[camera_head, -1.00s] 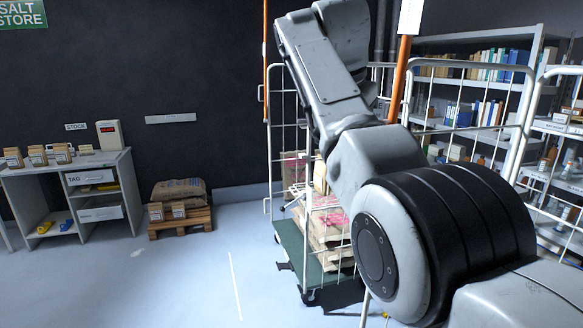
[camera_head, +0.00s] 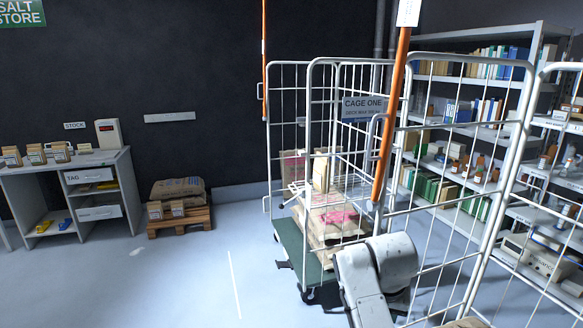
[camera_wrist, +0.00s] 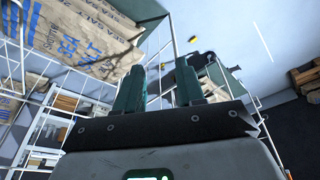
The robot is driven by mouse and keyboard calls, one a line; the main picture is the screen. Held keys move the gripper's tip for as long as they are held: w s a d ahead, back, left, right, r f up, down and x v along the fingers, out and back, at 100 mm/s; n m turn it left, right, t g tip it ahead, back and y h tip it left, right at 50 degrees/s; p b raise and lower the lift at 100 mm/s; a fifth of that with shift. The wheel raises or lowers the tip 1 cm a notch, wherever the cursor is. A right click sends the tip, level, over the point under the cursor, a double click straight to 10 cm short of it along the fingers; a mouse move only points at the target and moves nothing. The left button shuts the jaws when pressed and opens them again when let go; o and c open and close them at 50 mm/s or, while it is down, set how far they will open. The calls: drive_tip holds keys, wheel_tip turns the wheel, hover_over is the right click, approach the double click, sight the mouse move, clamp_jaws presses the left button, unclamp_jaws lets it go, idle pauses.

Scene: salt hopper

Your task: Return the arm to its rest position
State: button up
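My arm (camera_head: 378,268) shows low in the head view, in front of the lower part of the cage marked CAGE ONE (camera_head: 368,108). My gripper is outside the head view. In the wrist view my gripper (camera_wrist: 160,88) has its two greenish fingers apart, with nothing held between them. Paper sacks printed SEA SALT (camera_wrist: 75,40) show at the upper left of the wrist view, apart from the fingers.
White cage bars (camera_head: 512,170) stand close on the right. Sacks (camera_head: 330,218) lie on the green cage deck (camera_head: 290,240). Shelving (camera_head: 470,130) stands behind. A desk (camera_head: 130,190) and a pallet with sacks (camera_head: 180,218) stand left. The floor (camera_head: 200,270) at left is clear.

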drive_tip(key=s+d+f+n+g+b, duration=0.1)
drive_tip(key=s+d+f, duration=0.2)
drive_tip(key=s+f, duration=0.65)
drive_tip(key=s+d+f+n, duration=0.1)
drive_tip(key=s+d+f, duration=0.35)
drive_tip(key=s, duration=0.75)
drive_tip(key=s+f+n+y, duration=0.1)
drive_tip(key=s+f, duration=0.2)
drive_tip(key=s, duration=1.7)
drive_tip(key=shift+s+g+b, duration=0.2)
drive_tip(key=shift+g+b, duration=0.2)
